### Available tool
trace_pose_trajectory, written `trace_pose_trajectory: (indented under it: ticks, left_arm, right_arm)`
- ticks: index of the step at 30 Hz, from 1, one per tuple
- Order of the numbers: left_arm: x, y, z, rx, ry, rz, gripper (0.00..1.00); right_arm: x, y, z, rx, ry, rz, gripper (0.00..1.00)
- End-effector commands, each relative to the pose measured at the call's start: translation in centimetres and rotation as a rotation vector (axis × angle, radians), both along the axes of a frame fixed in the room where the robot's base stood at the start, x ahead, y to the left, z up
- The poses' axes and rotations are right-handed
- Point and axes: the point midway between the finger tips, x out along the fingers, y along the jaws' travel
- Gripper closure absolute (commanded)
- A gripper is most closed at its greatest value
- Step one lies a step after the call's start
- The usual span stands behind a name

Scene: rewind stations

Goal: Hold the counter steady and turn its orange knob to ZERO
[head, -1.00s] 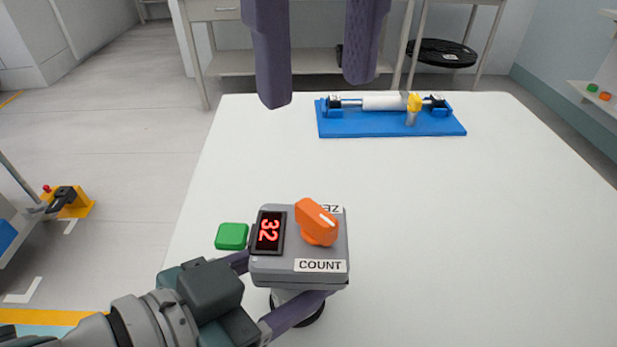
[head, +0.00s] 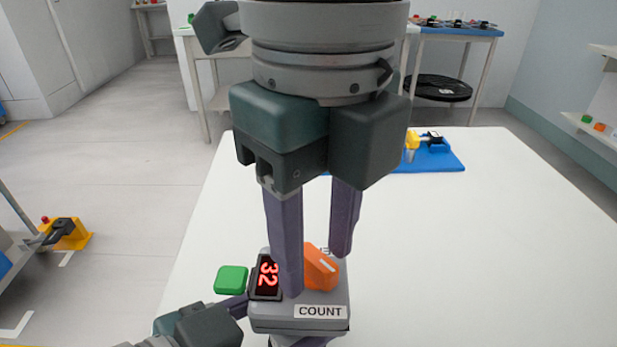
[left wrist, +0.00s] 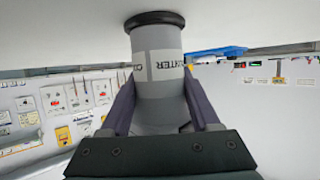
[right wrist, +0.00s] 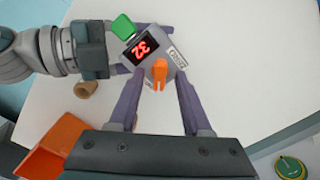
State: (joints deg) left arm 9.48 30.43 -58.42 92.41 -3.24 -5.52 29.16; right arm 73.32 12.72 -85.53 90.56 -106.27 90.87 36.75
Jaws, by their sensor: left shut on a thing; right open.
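The grey counter (head: 290,320) stands on the white table, with a red display reading 32 and a COUNT label. Its orange knob (head: 320,268) is on top and its white mark points toward the upper right in the head view. My left gripper is shut on the counter's round post (left wrist: 158,75). My right gripper (head: 315,275) is open above the counter, pointing down, with fingers either side of the knob. In the right wrist view the knob (right wrist: 159,73) lies between the open fingers, apart from both.
A blue fixture (head: 440,158) with a yellow part stands at the table's back. An orange bin (right wrist: 50,145) and a tan piece (right wrist: 87,89) show in the right wrist view. The table's right side is clear.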

Motion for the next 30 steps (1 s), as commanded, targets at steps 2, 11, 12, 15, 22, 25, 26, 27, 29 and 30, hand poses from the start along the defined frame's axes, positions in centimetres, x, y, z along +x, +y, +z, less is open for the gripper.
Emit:
trace_pose_trajectory:
  ticks: [2, 11, 12, 15, 22, 25, 26, 27, 29, 30]
  left_arm:
    - [-0.01, -0.01, 0.01, 0.0, 0.0, 0.0, 1.0]
    - [-0.01, -0.01, 0.01, 0.0, 0.0, 0.0, 1.0]
    - [-0.01, -0.01, 0.01, 0.0, 0.0, 0.0, 1.0]
    - [-0.01, -0.01, 0.01, 0.0, 0.0, 0.0, 1.0]
    - [-0.01, -0.01, 0.01, 0.0, 0.0, 0.0, 1.0]
    - [0.0, 0.0, 0.01, 0.0, 0.0, 0.0, 1.0]
    - [0.0, 0.0, 0.01, 0.0, 0.0, 0.0, 1.0]
    - [0.0, 0.0, 0.0, 0.0, 0.0, 0.0, 1.0]
    - [0.0, 0.0, 0.01, 0.0, 0.0, 0.0, 1.0]
    - [0.0, 0.0, 0.0, 0.0, 0.0, 0.0, 1.0]
  right_arm:
    - [-0.01, 0.01, -0.1, 0.0, 0.0, 0.0, 0.51]
    - [-0.01, 0.02, -0.04, 0.0, 0.0, 0.0, 0.67]
    - [-0.01, 0.02, -0.04, 0.0, 0.0, 0.0, 0.72]
    - [0.0, 0.03, -0.03, 0.0, 0.0, 0.0, 0.83]
    - [0.01, 0.02, -0.02, 0.0, 0.0, 0.0, 1.0]
    - [0.02, 0.01, -0.01, 0.001, -0.001, 0.0, 1.0]
    - [0.02, 0.01, -0.01, 0.001, -0.001, 0.0, 1.0]
    - [0.02, 0.01, -0.01, 0.001, -0.001, 0.0, 1.0]
    - [0.02, 0.01, -0.01, 0.001, -0.001, 0.0, 1.0]
    - [0.02, 0.01, -0.01, 0.001, -0.001, 0.0, 1.0]
